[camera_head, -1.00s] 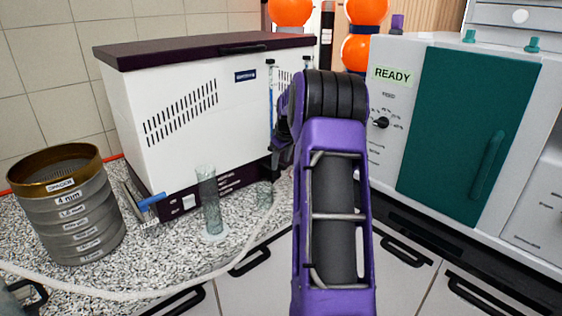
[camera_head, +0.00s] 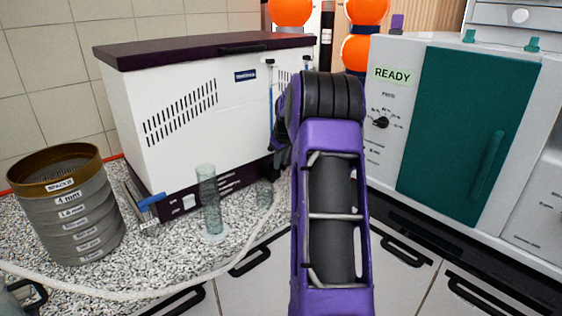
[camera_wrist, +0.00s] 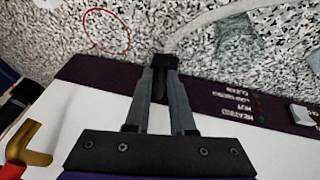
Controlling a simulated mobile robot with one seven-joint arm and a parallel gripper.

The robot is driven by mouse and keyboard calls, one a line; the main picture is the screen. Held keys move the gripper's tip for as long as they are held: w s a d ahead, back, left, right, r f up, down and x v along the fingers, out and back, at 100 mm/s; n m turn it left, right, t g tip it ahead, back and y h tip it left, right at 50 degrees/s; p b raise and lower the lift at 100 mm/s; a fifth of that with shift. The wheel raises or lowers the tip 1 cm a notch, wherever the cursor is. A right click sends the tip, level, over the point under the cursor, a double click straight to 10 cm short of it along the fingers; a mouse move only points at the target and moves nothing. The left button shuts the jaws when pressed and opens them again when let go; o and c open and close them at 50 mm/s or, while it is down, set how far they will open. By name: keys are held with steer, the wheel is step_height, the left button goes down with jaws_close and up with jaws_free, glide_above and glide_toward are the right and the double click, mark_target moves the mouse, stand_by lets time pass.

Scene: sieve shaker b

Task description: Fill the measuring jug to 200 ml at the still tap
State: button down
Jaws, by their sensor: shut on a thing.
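The still is the white cabinet (camera_head: 205,100) with a dark purple lid at the back of the counter. Its labelled front lies upside down in the wrist view (camera_wrist: 275,148). A brass spout with a red part (camera_wrist: 30,148) shows there at the left, apart from my gripper. My gripper (camera_wrist: 165,62) is shut on a small black piece in front of the still's dark lower strip; I cannot tell what it belongs to. My arm hides the gripper in the head view. A clear vessel with a dark handle (camera_head: 27,298), perhaps the measuring jug, is cut off at the lower left.
Stacked sieves (camera_head: 75,225) stand left. A pale hose (camera_head: 110,295) crosses the counter, passing near my fingertips in the wrist view. A red ring (camera_wrist: 107,33) marks empty counter. A green-doored oven (camera_head: 465,130) stands right.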

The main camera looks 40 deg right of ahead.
steer(key=shift+w+a+m+h, duration=0.1)
steer(key=shift+a+m+h, duration=0.45)
steer(key=shift+m, duration=0.65)
steer(key=shift+g, duration=0.3)
steer(key=c, duration=0.8)
jaws_free()
steer(key=shift+o, duration=0.2)
steer(key=shift+r, duration=0.1)
steer(key=v, duration=1.7)
steer(key=shift+r, duration=0.1)
